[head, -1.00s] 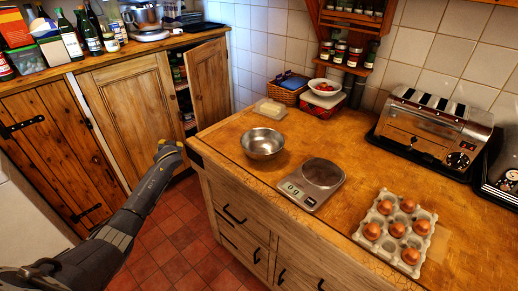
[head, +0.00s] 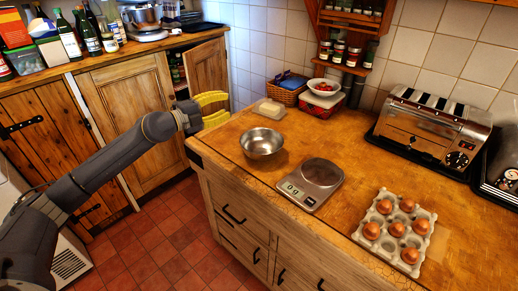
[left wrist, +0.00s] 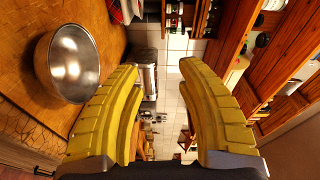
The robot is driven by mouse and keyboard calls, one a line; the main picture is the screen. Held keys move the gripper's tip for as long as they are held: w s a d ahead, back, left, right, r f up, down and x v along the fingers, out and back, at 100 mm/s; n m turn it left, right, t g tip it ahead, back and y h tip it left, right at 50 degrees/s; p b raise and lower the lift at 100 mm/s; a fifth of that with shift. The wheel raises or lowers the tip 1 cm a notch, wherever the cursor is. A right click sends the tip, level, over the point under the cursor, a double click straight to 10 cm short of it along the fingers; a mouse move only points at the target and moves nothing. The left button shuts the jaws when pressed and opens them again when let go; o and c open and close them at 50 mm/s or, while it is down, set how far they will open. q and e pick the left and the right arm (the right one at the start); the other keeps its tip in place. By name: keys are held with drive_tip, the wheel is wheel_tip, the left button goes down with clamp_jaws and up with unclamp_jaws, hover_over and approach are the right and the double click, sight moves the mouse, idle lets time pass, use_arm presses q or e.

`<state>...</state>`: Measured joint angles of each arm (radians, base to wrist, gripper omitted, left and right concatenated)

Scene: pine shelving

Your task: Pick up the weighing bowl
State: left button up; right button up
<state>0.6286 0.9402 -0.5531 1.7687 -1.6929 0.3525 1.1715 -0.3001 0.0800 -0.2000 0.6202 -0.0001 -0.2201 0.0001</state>
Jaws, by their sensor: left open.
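The weighing bowl (head: 262,143) is a shiny metal bowl standing upright on the wooden counter, left of the kitchen scale (head: 310,185). My left gripper (head: 212,108) has yellow fingers and is just off the counter's left end, left of the bowl and apart from it. In the left wrist view the left gripper (left wrist: 160,85) is open with nothing between its fingers. The bowl (left wrist: 68,64) shows there at the upper left, outside the left finger. My right gripper is not in view.
An egg tray (head: 383,232) with several brown eggs sits on the counter's front right. A toaster (head: 435,125) stands at the back right. A butter dish (head: 270,108) and a basket (head: 287,92) are behind the bowl. A cupboard door (head: 208,80) stands open near the gripper.

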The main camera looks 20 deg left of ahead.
use_arm(q)
drive_tip(key=s+d+f+m+g+y, duration=0.1)
drive_tip(key=s+f+m+g, duration=0.15)
drive_tip(key=f, duration=0.25)
drive_tip(key=g+y, duration=0.2)
drive_tip(key=y, duration=0.2)
approach(246, 147)
drive_tip(key=shift+w+d+f+m, duration=0.1)
drive_tip(key=shift+w+d+m, duration=0.15)
drive_tip(key=shift+d, duration=0.25)
drive_tip(key=shift+w+d+f+m, duration=0.1)
drive_tip(key=shift+w+d+f, duration=0.1)
drive_tip(key=shift+d, duration=0.3)
drive_tip(key=shift+x, duration=3.15)
drive_tip(key=shift+o, duration=0.2)
drive_tip(key=shift+d, duration=0.15)
drive_tip(key=shift+r, duration=0.1)
clamp_jaws()
